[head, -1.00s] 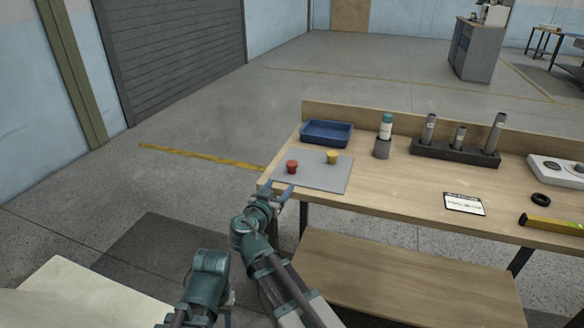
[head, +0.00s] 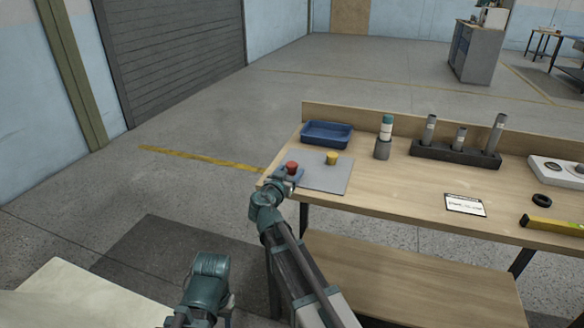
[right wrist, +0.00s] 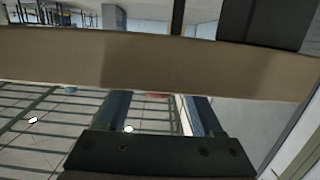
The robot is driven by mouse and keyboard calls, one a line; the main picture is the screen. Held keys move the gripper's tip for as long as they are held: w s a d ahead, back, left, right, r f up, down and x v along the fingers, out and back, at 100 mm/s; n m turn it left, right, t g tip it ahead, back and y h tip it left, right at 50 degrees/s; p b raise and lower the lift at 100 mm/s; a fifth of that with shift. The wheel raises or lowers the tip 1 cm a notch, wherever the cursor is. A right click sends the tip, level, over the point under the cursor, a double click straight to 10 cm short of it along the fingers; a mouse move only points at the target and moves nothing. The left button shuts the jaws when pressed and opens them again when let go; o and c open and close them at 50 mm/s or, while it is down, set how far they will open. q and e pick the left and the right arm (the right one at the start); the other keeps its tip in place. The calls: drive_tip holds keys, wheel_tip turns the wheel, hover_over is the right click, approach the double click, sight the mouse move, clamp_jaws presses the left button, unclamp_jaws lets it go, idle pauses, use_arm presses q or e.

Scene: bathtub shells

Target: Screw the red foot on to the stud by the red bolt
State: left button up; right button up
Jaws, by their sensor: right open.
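A small red foot (head: 292,166) stands on the grey mat at the left end of the workbench. A yellow foot (head: 332,158) stands to its right on the same mat. My right gripper (head: 287,174) is open and low at the red foot; the foot's red top shows above it. In the right wrist view, a sliver of red (right wrist: 157,95) shows between the two open fingers (right wrist: 160,113). I cannot tell whether they touch it. My left gripper is out of view. I see no stud or red bolt.
A blue tray (head: 327,133) is behind the grey mat (head: 325,183). A teal-capped bottle (head: 386,128) stands in a grey holder, with a black rack (head: 455,154) of grey cylinders to its right. A label card (head: 465,205), black ring (head: 542,199) and yellow tool (head: 552,224) lie further right.

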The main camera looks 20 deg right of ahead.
sight(292, 164)
drive_tip(key=shift+x, duration=1.1)
clamp_jaws()
drive_tip(key=shift+r, duration=0.15)
drive_tip(key=shift+r+p, duration=0.55)
wheel_tip(292, 164, up, 3)
drive_tip(key=p, duration=0.3)
drive_tip(key=s+a, duration=0.4)
drive_tip(key=s, duration=1.1)
drive_tip(key=shift+s+r+p, duration=0.3)
drive_tip(key=shift+s, duration=0.05)
drive_tip(key=shift+r, duration=0.1)
